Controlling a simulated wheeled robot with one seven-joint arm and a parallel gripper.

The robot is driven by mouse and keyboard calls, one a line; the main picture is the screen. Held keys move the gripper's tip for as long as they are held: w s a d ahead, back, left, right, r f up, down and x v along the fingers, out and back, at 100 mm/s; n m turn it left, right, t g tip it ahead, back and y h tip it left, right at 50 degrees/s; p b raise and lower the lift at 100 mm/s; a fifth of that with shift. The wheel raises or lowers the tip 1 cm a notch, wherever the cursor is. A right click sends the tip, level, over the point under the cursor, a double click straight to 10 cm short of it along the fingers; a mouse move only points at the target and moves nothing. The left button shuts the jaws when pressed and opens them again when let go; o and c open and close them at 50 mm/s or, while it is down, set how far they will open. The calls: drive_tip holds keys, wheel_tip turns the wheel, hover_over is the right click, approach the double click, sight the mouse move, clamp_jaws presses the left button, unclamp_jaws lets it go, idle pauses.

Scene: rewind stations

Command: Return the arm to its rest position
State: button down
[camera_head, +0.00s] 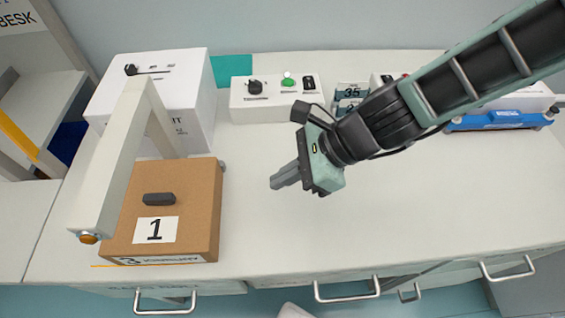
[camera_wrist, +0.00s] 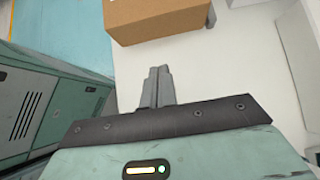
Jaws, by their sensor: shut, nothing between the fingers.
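My gripper (camera_head: 276,183) hangs over the middle of the white bench, reached in from the upper right by my arm. Its fingers are together and empty, pointing left and slightly down. In the wrist view the shut fingers (camera_wrist: 159,72) point at the bare bench top, with a brown box edge beyond them. The gripper is apart from everything on the bench; its exact height cannot be told.
A brown box (camera_head: 190,200) labelled 1 with a dark handle stands left, beside a pale angled bar (camera_head: 112,160). A white control box (camera_head: 270,104) with knobs and a blue item (camera_head: 500,120) stand at the back. The bench top (camera_head: 400,210) is clear front right.

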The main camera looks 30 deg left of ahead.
drive_tip(key=d+r+n+t+h, duration=0.2)
drive_tip(key=d+r+n, duration=0.3)
drive_tip(key=d+n, duration=0.4)
drive_tip(key=s+d+r+n+t+h, duration=0.1)
drive_tip(key=d+r+n+t+h, duration=0.2)
drive_tip(key=d, duration=1.7)
wheel_tip(320, 180, up, 4)
drive_tip(key=n+h, duration=0.1)
drive_tip(key=n, duration=0.6)
drive_tip(key=shift+s+d+f+h, duration=0.2)
drive_tip(key=shift+s+h, duration=0.1)
drive_tip(key=shift+h, duration=0.1)
drive_tip(key=shift+a, duration=0.1)
